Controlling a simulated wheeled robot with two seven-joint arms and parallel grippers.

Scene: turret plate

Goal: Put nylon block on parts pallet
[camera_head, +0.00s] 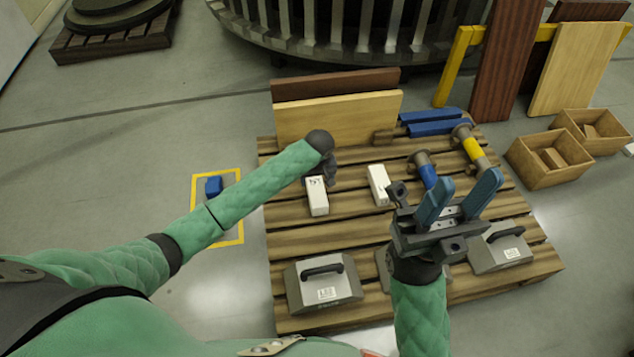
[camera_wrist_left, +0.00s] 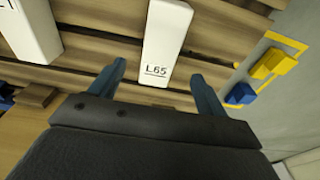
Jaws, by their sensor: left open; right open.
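A white block (camera_head: 317,196) marked L65, which looks like nylon, lies on the slatted wooden pallet (camera_head: 285,242). It also shows in the left wrist view (camera_wrist_left: 166,40). A second white block (camera_head: 379,185) lies to its right, and part of it shows in the left wrist view (camera_wrist_left: 30,30). My left gripper (camera_head: 329,172) is open above the far, marked end of the L65 block. In the left wrist view its fingertips (camera_wrist_left: 157,72) appear on either side of that end, with gaps. Contact is not visible. My right gripper (camera_head: 462,192) is open and empty above the pallet's right side.
Grey handled cases (camera_head: 323,284) line the pallet's near edge. A blue block (camera_head: 213,186) sits inside a yellow floor outline (camera_head: 196,178) on the left. Wooden boxes (camera_head: 548,160) stand right.

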